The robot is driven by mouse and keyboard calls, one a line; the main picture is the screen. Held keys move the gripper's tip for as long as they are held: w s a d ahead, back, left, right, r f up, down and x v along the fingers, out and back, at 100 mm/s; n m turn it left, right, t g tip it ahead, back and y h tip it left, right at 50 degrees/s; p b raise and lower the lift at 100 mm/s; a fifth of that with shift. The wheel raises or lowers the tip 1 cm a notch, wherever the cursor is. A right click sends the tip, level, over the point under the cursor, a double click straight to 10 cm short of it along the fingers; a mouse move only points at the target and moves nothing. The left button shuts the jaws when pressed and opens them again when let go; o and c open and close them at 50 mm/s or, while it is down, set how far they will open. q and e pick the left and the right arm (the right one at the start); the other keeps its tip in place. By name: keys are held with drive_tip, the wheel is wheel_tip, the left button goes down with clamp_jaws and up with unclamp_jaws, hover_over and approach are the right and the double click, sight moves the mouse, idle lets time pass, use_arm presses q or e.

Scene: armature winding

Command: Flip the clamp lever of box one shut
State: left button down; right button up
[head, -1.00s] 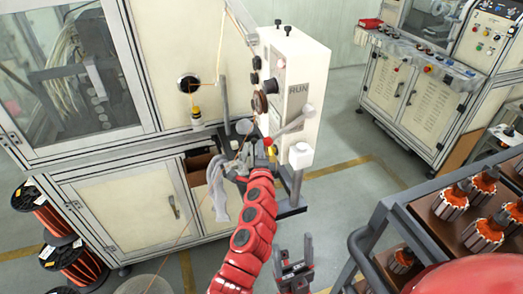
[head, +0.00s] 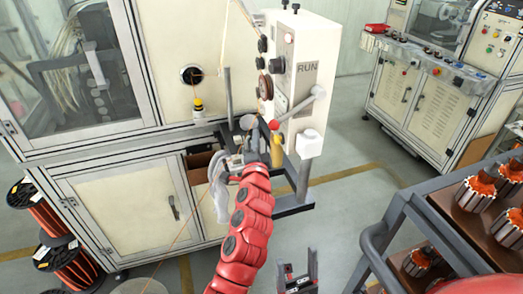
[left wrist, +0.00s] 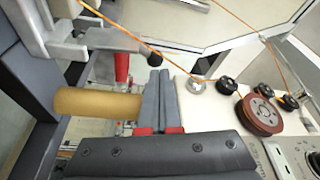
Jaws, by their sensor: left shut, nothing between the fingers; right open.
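A grey lever (head: 298,107) with a red ball end stands at the front of the white box marked RUN (head: 301,60). I cannot tell which part is the clamp lever of box one. My left gripper (head: 243,158) is shut and empty, low in front of the box, below and left of the red ball. In the left wrist view its shut fingers (left wrist: 163,85) lie beside a tan cylinder (left wrist: 97,103); contact is unclear. A red handle (left wrist: 122,68) and a black-tipped rod are just beyond. My right gripper (head: 299,274) is open and empty at the bottom.
A dark pulley wheel (left wrist: 260,114) and orange wire run close to the fingers in the left wrist view. A rack with several armatures (head: 482,193) stands at the right. Wire spools (head: 70,265) stand at lower left. The floor between machine and rack is clear.

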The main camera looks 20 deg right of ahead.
use_arm(q)
drive_tip(key=a+f+n+t+y+b, duration=0.1)
drive_tip(key=a+n+b, duration=0.6)
drive_tip(key=b, duration=1.4)
drive_tip(key=n+t+y, duration=0.1)
drive_tip(key=n+y, duration=0.1)
drive_tip(key=n, duration=0.1)
drive_tip(key=shift+f+n+t, duration=0.25)
drive_tip(key=shift+n+t, duration=0.05)
drive_tip(key=shift+t, duration=0.1)
drive_tip(key=shift+s+f, duration=0.1)
drive_tip(key=shift+s, duration=0.05)
